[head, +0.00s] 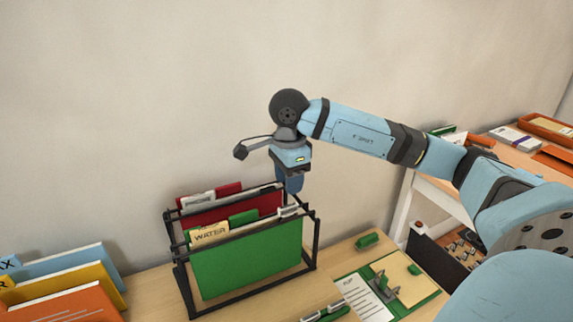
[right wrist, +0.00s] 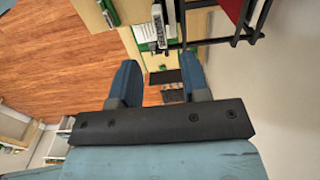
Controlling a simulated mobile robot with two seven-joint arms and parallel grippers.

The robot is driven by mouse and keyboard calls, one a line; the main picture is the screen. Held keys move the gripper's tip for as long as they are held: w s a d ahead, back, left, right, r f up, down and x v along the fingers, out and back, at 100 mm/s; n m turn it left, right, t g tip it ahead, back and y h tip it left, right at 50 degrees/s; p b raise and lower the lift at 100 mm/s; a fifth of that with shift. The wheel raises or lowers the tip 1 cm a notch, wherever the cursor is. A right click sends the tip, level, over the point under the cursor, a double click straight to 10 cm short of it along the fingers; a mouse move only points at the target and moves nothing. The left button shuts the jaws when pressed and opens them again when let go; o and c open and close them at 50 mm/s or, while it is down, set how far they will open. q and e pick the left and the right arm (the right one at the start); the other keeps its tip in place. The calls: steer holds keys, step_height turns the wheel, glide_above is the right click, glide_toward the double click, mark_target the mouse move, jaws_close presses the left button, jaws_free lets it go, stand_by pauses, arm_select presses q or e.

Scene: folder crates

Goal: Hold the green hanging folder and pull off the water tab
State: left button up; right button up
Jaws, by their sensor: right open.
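The green hanging folder (head: 248,262) hangs at the front of a black wire frame (head: 318,240) on the table. The cream water tab (head: 209,233), lettered WATER, stands on the folder's upper left edge. A dark red folder (head: 232,208) with a pale tab hangs behind it. My right gripper (head: 293,188) points down near the frame's back right corner, apart from the water tab. In the right wrist view its two blue fingers (right wrist: 159,78) are spread with nothing between them. My left gripper is not in view.
Blue, yellow and orange folders (head: 72,285) stand at the left. A green clipboard (head: 428,298) with papers and a small green piece (head: 368,240) lie right of the frame. A wooden shelf (head: 515,160) stands at the right; a plain wall is behind.

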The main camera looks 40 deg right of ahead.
mark_target(288, 206)
step_height(288, 206, down, 6)
steer(key=shift+f+b, duration=0.2)
steer(key=shift+b, duration=0.3)
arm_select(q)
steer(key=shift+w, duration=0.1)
arm_select(e)
steer(key=shift+f, duration=0.8)
steer(key=shift+a, duration=0.1)
